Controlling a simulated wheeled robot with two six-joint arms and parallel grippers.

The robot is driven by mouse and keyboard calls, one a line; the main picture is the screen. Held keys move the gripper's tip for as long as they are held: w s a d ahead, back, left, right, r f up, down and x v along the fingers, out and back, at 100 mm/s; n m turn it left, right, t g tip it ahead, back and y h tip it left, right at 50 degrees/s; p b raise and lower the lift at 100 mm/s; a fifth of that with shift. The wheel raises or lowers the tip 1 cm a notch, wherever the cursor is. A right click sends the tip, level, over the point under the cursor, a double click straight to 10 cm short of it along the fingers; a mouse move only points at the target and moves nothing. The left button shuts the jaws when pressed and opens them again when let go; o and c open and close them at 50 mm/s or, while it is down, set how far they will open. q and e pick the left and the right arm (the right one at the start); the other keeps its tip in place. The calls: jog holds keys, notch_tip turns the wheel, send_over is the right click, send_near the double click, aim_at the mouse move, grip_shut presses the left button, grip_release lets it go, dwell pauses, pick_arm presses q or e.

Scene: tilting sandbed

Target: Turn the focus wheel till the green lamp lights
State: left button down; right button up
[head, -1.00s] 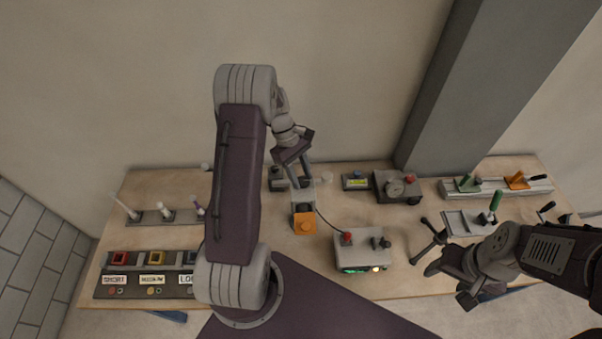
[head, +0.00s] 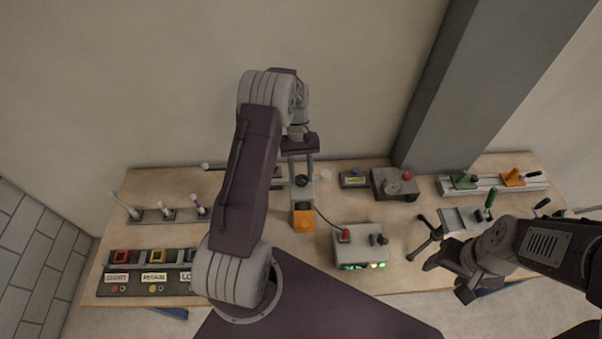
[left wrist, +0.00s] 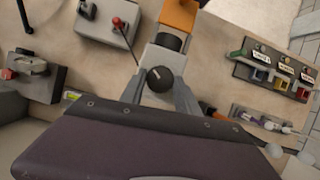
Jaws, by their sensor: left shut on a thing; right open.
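A dark round wheel (head: 301,180) with a pale mark sits on a grey unit behind an orange block (head: 304,221). My left gripper (left wrist: 160,84) is shut on this wheel, with one finger on each side of it in the left wrist view. In the head view the left gripper (head: 302,176) reaches down from the back. A grey control box (head: 350,247) stands to the right, with a red-topped lever and a dark knob. Small green and yellowish lights show along its front edge. My right gripper (head: 449,279) is open and empty at the front right.
A cable runs from the orange-block unit to the control box. Label bins (head: 155,256) and several upright pegs (head: 167,214) are on the left.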

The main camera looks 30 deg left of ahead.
pick_arm(q)
jog(key=shift+w+r, duration=0.1)
dwell(0.4)
jog(key=c, duration=1)
grip_release()
jog(key=shift+o, duration=0.5)
jog(key=shift+w+a+r+b, duration=0.15)
jog(key=shift+w+r+b, duration=0.1)
jog(key=shift+b, duration=0.1)
jog(key=b+v, duration=0.2)
jog(key=v, duration=0.6)
jog(key=shift+r, duration=0.2)
